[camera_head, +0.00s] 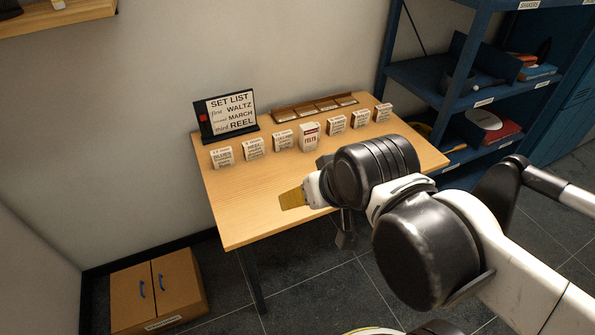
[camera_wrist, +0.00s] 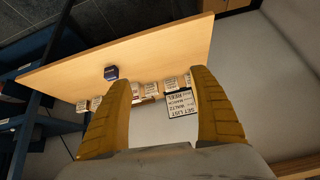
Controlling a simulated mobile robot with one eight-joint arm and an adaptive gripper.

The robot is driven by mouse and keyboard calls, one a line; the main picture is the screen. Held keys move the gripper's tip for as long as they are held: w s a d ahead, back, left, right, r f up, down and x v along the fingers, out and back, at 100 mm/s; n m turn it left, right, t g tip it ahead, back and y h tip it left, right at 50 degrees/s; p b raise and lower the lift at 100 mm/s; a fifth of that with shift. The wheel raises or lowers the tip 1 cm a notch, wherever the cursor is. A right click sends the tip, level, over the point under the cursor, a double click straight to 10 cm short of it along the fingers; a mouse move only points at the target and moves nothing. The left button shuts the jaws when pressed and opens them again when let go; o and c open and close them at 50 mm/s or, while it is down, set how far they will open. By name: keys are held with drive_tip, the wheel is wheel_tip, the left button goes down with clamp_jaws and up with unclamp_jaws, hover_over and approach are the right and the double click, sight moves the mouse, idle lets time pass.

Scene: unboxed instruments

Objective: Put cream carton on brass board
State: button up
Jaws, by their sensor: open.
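Several small cream cartons with printed labels stand upright in a curved row on the wooden table, among them a left one (camera_head: 222,157), a middle one with red lettering (camera_head: 309,136) and a right one (camera_head: 382,112). I cannot tell which is meant. A long brown board with brass-toned panels (camera_head: 314,107) lies behind the row; it is probably the brass board. My gripper (camera_head: 291,199) is over the near part of the table, apart from the cartons. In the wrist view its yellow fingers (camera_wrist: 160,80) are spread with nothing between them.
A black-framed set list sign (camera_head: 229,113) stands at the table's back left. A dark blue box (camera_wrist: 111,72) sits on the table in the wrist view. Blue shelving (camera_head: 455,90) stands on the right. A cardboard box (camera_head: 157,290) is on the floor. The table's front left is clear.

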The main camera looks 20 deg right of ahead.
drive_tip(key=w+n+t+y, duration=0.1)
drive_tip(key=w, duration=1)
drive_tip(key=t, duration=0.4)
approach(311, 130)
drive_tip(key=s+a+r, duration=0.2)
drive_tip(key=a+r, duration=0.4)
drive_tip(key=a, duration=0.3)
drive_tip(key=w+d+f, duration=0.2)
drive_tip(key=f, duration=0.1)
drive_tip(key=w+d+f+t+b, duration=0.1)
drive_tip(key=w+d+f, duration=0.2)
drive_tip(key=w+d+f+t, duration=0.1)
drive_tip(key=w+d+f, duration=0.1)
drive_tip(key=f, duration=0.1)
drive_tip(key=shift+w+d+f+h+b, duration=0.2)
drive_tip(key=shift+w+f+h+b, duration=0.1)
drive_tip(key=shift+w, duration=0.1)
drive_tip(key=x, duration=0.1)
drive_tip(key=b+x, duration=0.1)
drive_tip(key=x, duration=0.1)
drive_tip(key=b+x, duration=0.1)
drive_tip(key=shift+w+d+f, duration=0.15)
drive_tip(key=shift+d+f, duration=0.25)
drive_tip(key=shift+w+b, duration=0.35)
drive_tip(key=shift+w, duration=0.05)
